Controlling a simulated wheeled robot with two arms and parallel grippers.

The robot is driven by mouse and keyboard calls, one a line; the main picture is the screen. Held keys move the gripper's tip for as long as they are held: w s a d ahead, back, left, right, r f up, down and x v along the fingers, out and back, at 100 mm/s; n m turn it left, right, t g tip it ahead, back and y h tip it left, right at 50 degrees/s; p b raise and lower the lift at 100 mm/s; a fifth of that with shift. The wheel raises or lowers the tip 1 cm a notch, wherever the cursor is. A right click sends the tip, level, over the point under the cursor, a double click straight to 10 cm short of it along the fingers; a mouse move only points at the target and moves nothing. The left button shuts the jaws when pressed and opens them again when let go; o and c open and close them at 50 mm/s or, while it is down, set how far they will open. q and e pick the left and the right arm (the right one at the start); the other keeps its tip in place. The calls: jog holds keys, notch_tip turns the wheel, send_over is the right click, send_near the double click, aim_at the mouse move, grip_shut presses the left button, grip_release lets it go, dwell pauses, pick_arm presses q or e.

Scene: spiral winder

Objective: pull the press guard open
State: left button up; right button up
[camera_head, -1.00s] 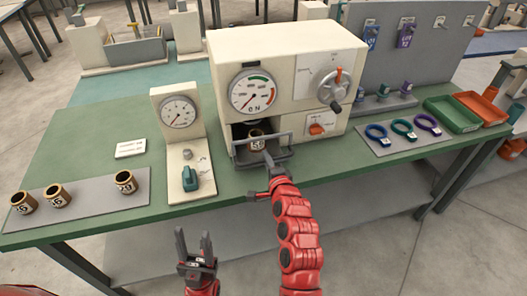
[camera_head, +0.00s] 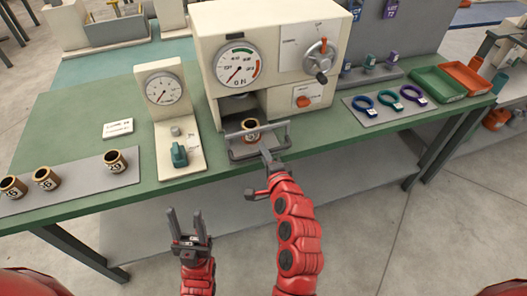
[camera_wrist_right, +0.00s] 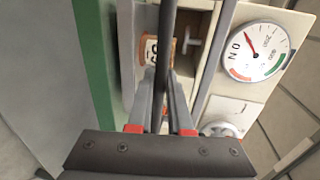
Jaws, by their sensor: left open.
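The press guard (camera_head: 240,135) is a grey bar-topped frame at the front of the cream press (camera_head: 262,40). It stands out from the press's dark opening, with a grey tray and a brown labelled cup (camera_head: 251,125) behind its bar. In the right wrist view the guard's dark bar (camera_wrist_right: 168,40) runs between the fingers, and the cup (camera_wrist_right: 150,52) shows beside it. My right gripper (camera_head: 269,158) is at the guard's front, its fingers (camera_wrist_right: 168,112) close together on the bar. My left gripper (camera_head: 187,222) is open and empty, in front of the table, away from the guard.
A small gauge stand (camera_head: 160,88) with a teal lever is left of the press. Coloured rings on a mat (camera_head: 425,112) and green and orange trays (camera_head: 437,86) are at the right.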

jog(key=shift+o, duration=0.7)
jog(key=shift+s, duration=0.1)
jog(key=p+v, duration=0.9)
jog(key=v, duration=0.8)
